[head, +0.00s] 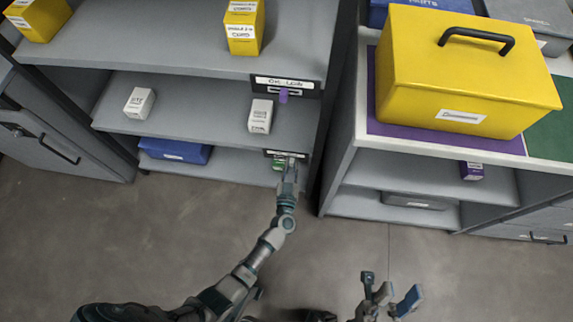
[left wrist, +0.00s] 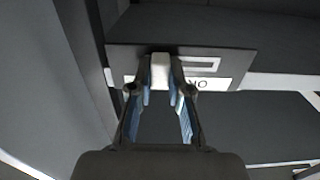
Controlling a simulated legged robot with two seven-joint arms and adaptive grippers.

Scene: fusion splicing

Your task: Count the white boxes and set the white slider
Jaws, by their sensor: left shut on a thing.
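Two white boxes show on the middle shelf in the head view: one at left (head: 140,102), one at right (head: 260,116). The white slider (left wrist: 160,72) is a small block on a dark panel (left wrist: 235,61) with a white label, which appears upside down in the left wrist view. The slot shows to the right of the slider there. My left gripper (head: 290,165) is at the panel on the shelf edge below the white boxes; its fingers (left wrist: 160,85) are shut on the slider. My right gripper (head: 390,297) is open and empty, low in the head view, away from the shelves.
An upper panel has a purple slider (head: 283,96). Yellow boxes (head: 244,28) stand on the top shelf. A blue bin (head: 175,151) sits on the lowest shelf. A large yellow case (head: 465,75) stands on the right cabinet. The floor in front (head: 130,220) is clear.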

